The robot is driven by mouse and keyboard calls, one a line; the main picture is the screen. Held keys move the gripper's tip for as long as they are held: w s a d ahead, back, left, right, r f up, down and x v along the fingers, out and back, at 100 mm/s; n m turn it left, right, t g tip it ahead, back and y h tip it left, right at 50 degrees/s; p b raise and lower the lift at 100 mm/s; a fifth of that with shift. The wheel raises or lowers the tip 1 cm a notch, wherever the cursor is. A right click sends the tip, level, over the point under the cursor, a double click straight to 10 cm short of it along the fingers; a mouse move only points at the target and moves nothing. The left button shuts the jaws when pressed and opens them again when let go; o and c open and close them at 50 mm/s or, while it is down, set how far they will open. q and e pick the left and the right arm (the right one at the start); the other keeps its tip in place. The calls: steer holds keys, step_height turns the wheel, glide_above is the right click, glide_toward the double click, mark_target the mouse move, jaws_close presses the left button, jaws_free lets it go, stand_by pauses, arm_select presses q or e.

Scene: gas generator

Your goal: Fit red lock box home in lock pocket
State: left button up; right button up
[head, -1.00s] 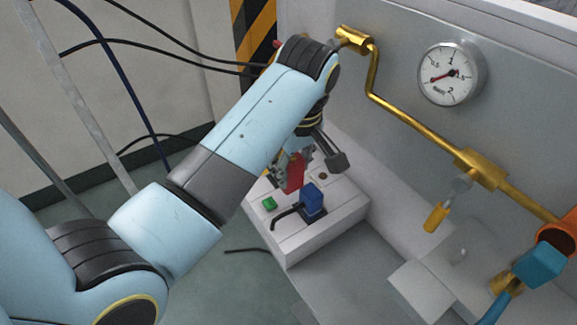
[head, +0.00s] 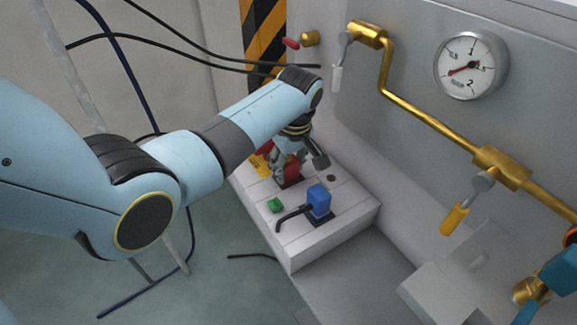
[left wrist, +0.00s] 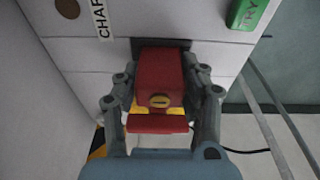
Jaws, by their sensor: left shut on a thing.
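My left gripper (head: 286,168) reaches down onto the white control box and is shut on the red lock box (head: 285,172). In the left wrist view the gripper's fingers (left wrist: 162,92) clasp the red lock box (left wrist: 160,75) on both sides. A round brass-coloured keyhole shows on the red box. The dark lock pocket (head: 291,184) lies at the red box's lower end, and a dark edge of the pocket (left wrist: 140,43) shows just past it in the wrist view. The box's end meets the pocket; how deep it sits is hidden.
A blue box (head: 319,199) with a black bent lever stands beside it on the white control box (head: 320,236). A green block (head: 275,204) is nearby. The grey wall with gold pipe (head: 430,122) and gauge (head: 470,66) rises to the right.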

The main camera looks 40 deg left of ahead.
mark_target(292, 183)
arm_select(q)
steer(key=o, duration=1.3)
steer(key=shift+r, duration=0.2)
steer(key=r, duration=0.4)
steer(key=d+r+p, duration=0.1)
steer(key=r, duration=0.2)
steer(key=r+p, duration=0.1)
steer(key=r, duration=0.3)
steer(key=shift+s+d+r, duration=0.3)
steer(key=shift+d, duration=0.05)
